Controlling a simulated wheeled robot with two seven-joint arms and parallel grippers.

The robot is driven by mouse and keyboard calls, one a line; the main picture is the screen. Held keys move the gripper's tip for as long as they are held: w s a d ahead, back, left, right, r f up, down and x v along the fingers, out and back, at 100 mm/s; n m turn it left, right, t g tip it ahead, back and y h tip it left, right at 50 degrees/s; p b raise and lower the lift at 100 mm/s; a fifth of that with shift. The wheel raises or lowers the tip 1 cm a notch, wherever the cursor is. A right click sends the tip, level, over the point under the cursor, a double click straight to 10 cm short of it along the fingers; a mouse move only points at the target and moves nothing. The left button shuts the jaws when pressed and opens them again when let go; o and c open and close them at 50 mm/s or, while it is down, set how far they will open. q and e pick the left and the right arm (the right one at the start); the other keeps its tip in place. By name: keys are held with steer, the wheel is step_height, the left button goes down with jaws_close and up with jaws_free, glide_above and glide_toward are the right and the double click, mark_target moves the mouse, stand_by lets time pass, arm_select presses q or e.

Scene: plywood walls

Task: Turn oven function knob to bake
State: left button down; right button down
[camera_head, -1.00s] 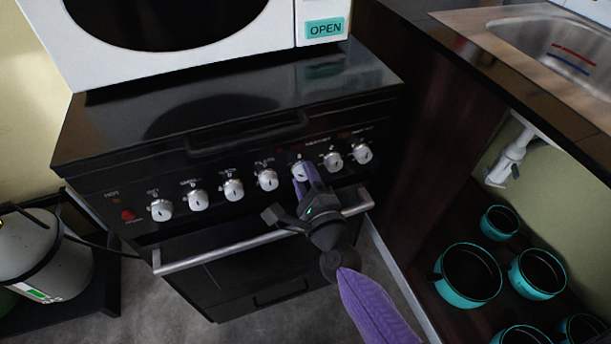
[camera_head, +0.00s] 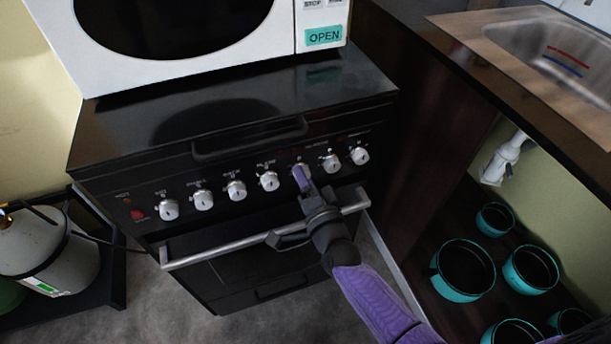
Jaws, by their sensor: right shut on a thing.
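The black oven (camera_head: 130,160) stands in the middle, with a row of silver knobs along its sloped front panel. My right gripper (camera_head: 301,175) is at the panel, shut on one silver knob (camera_head: 298,167), the fifth from the left. The labels above the knobs are too small to read. My left gripper is not in view.
A silver oven door handle (camera_head: 215,250) runs below the knobs, close under my right wrist. A white microwave (camera_head: 310,15) stands on top. A dark cabinet with teal pots (camera_head: 463,290) is at right, and a gas cylinder (camera_head: 75,265) at left.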

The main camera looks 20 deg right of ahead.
steer(key=shift+n+p, duration=0.4)
steer(key=shift+n, duration=1.2)
steer(key=c, duration=0.7)
jaws_free()
steer(key=o, duration=0.5)
steer(key=shift+c, duration=0.2)
